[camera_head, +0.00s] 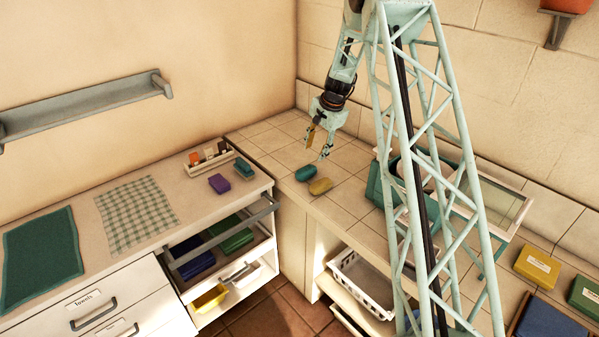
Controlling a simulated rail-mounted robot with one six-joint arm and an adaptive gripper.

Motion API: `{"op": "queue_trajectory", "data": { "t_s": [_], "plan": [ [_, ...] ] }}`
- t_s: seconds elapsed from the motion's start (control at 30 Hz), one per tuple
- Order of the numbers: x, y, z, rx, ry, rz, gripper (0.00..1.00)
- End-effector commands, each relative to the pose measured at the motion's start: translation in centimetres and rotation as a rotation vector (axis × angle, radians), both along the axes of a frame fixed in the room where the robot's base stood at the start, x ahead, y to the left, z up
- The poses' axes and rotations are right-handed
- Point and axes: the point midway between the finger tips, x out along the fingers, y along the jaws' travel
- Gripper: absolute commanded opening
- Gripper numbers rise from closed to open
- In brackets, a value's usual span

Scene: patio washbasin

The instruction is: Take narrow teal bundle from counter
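A small teal bundle (306,173) with rounded ends lies on the tiled counter (345,205), beside a similar mustard-yellow bundle (320,186). Another narrow teal bundle (244,168) lies on the left counter, near the corner and next to a small box. I cannot tell which one the task names. My gripper (319,146) hangs above the tiled counter, behind and a little right of the rounded teal bundle. Its fingers are apart, with nothing visible between them.
A purple bundle (219,184) and a small divided box (208,160) sit on the left counter. A teal basin (384,190) stands right, partly hidden by my lattice column. A white basket (358,283) is underneath.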

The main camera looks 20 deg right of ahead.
Motion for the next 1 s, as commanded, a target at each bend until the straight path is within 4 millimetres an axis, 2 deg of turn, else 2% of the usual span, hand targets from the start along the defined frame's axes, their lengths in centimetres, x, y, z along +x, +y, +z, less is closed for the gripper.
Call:
{"op": "queue_trajectory", "data": {
  "t_s": [0.63,1.0],
  "plan": [
    [0.3,-0.2,-1.0,0.002,0.001,-0.008,0.39],
    [1.2,0.2,-4.3,0.003,0.002,-0.007,0.39]
  ]
}}
